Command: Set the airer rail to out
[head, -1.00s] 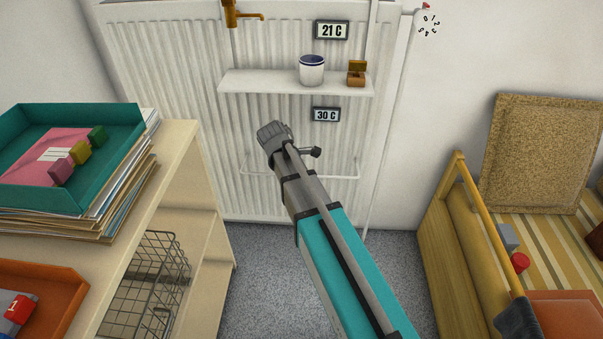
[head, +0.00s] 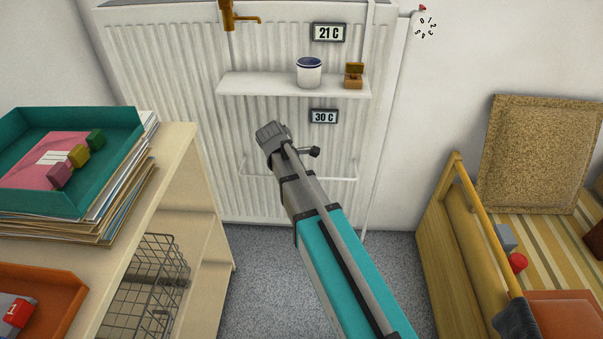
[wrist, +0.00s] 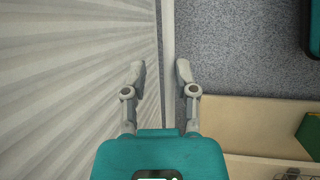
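The airer rail (head: 335,179) is a thin white bar low on the front of the white radiator (head: 180,110) in the head view. Its left end shows near the radiator's middle, and my arm hides part of its length. My arm reaches up in front of the radiator, and its grey end covers the area just above the rail. In the wrist view my gripper (wrist: 161,75) is open, with its two fingers apart and nothing between them. The rail cannot be made out in the wrist view, so the gap between it and my fingers is unclear.
A pale shelf unit (head: 180,150) stands left, with a teal tray (head: 110,120) on top. Grey floor lies between.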

